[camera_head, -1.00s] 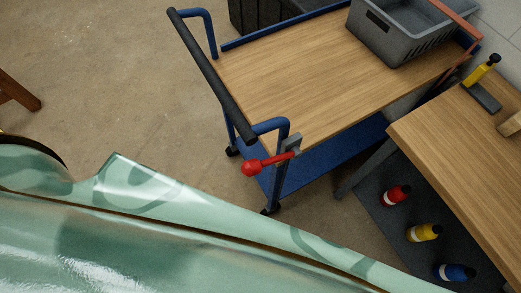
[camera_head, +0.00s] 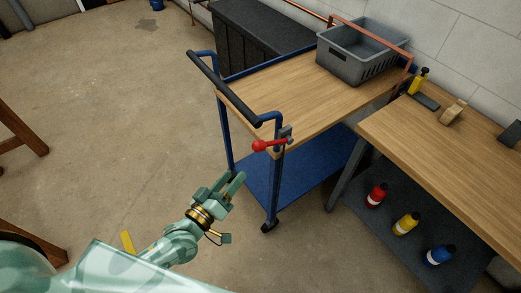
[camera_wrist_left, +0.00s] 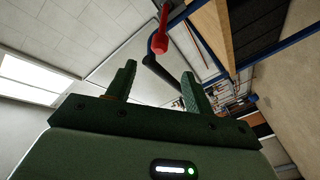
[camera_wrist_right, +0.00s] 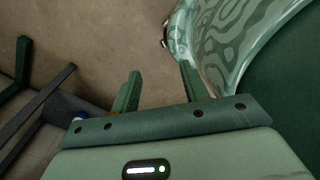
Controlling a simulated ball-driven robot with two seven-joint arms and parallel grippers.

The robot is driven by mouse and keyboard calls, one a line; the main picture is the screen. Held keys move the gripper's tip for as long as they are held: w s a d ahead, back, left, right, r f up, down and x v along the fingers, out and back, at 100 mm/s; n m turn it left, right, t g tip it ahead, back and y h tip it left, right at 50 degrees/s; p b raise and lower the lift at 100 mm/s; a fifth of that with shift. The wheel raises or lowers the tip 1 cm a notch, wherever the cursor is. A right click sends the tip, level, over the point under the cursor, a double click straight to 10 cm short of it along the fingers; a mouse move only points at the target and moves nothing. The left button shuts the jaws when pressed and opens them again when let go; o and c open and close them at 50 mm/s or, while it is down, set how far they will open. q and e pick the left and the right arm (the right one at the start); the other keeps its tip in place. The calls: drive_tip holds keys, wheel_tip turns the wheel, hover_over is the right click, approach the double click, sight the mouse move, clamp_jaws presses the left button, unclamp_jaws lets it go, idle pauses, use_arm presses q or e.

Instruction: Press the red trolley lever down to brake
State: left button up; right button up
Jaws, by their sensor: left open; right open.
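The red lever (camera_head: 264,146) with a round knob sticks out to the left from a grey bracket on the near corner post of the blue trolley (camera_head: 223,130). It looks about level in the head view. My left gripper (camera_head: 236,182) is open and empty, below and left of the lever, apart from it. In the left wrist view the red lever (camera_wrist_left: 160,40) shows beyond and between the tips of my left gripper (camera_wrist_left: 157,80). My right gripper (camera_wrist_right: 158,82) shows only in its own wrist view, open and empty, over bare floor.
The trolley carries a grey crate (camera_head: 352,66) at its far end. A wooden workbench (camera_head: 440,140) stands to the right, with red (camera_head: 376,195), yellow (camera_head: 405,224) and blue (camera_head: 440,255) bottles on its lower shelf. A black chest (camera_head: 250,40) stands behind. The floor left of the trolley is clear.

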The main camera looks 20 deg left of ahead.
sight(262, 142)
use_arm(q)
drive_tip(key=b+x, duration=0.2)
drive_tip(key=x, duration=1.2)
drive_tip(key=shift+w+d+f, duration=0.1)
drive_tip(key=shift+w+f, duration=0.05)
drive_tip(key=shift+w+d, duration=0.1)
drive_tip(key=shift+w, duration=0.5)
use_arm(e)
drive_tip(key=shift+w+a+f, duration=0.15)
drive_tip(key=shift+w+f, duration=0.05)
drive_tip(key=shift+f, duration=0.35)
drive_tip(key=shift+w+a+f, duration=0.15)
drive_tip(key=shift+f, duration=0.35)
